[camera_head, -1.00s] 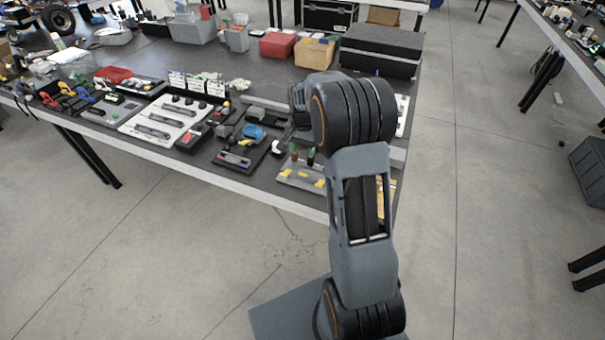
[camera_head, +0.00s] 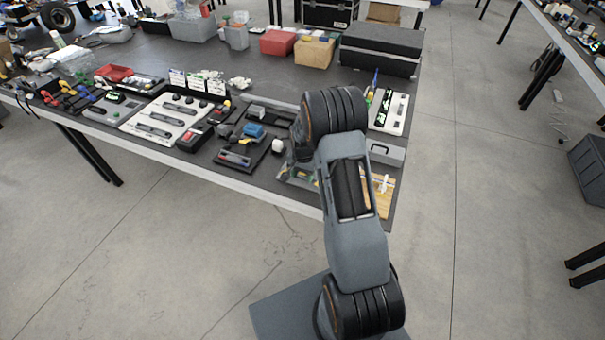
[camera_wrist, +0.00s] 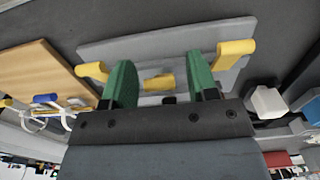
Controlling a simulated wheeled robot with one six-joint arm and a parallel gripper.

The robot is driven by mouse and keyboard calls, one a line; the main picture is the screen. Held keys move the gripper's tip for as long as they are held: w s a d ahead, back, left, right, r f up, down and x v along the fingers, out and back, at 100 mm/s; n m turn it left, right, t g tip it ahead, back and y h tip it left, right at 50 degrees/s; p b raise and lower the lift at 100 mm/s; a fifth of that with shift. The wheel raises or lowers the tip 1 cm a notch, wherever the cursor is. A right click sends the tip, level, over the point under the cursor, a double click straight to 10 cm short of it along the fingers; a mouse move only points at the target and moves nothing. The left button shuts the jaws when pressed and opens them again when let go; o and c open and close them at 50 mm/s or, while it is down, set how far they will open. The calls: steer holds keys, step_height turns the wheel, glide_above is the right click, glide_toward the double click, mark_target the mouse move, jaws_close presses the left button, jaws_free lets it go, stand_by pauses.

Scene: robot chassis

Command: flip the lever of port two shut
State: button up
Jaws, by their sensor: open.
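A grey board (camera_wrist: 150,45) with yellow levers fills the upper middle of the wrist view. One yellow lever (camera_wrist: 94,71) is at its left, a short yellow lever (camera_wrist: 159,82) is in the middle, and another yellow lever (camera_wrist: 234,50) is at the right. No port numbers are readable. My gripper (camera_wrist: 160,82) is open, its two green fingertips apart on either side of the middle lever, with no clear contact. The outer levers lie outside the fingers. In the head view my arm hides most of the board.
A wooden board (camera_wrist: 40,72) with white and blue clips lies beside the grey board. In the head view, a black tray (camera_head: 243,150) with tools lies left of my gripper.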

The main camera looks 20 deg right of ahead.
steer(key=shift+c, duration=0.2)
steer(key=c, duration=0.9)
steer(key=b, duration=0.2)
steer(key=f+t+h+b, duration=0.1)
steer(key=b, duration=0.2)
steer(key=shift+s+a+f, duration=0.15)
steer(key=shift+a+f, duration=0.05)
steer(key=shift+f, duration=0.05)
steer(key=t+h+b, duration=0.1)
steer(key=b, duration=0.4)
steer(key=t+h+b, duration=0.1)
steer(key=b, duration=0.3)
steer(key=shift+s+a+f+b, duration=0.15)
steer(key=shift+a+f+b, duration=0.05)
steer(key=shift+f+b, duration=0.2)
steer(key=shift+h+b, duration=0.3)
steer(key=shift+b, duration=0.35)
steer(key=shift+s+r+t+b, duration=0.15)
steer(key=shift+t+b, duration=0.15)
steer(key=shift+b, duration=0.45)
steer(key=shift+r, duration=0.15)
steer(key=o, duration=0.9)
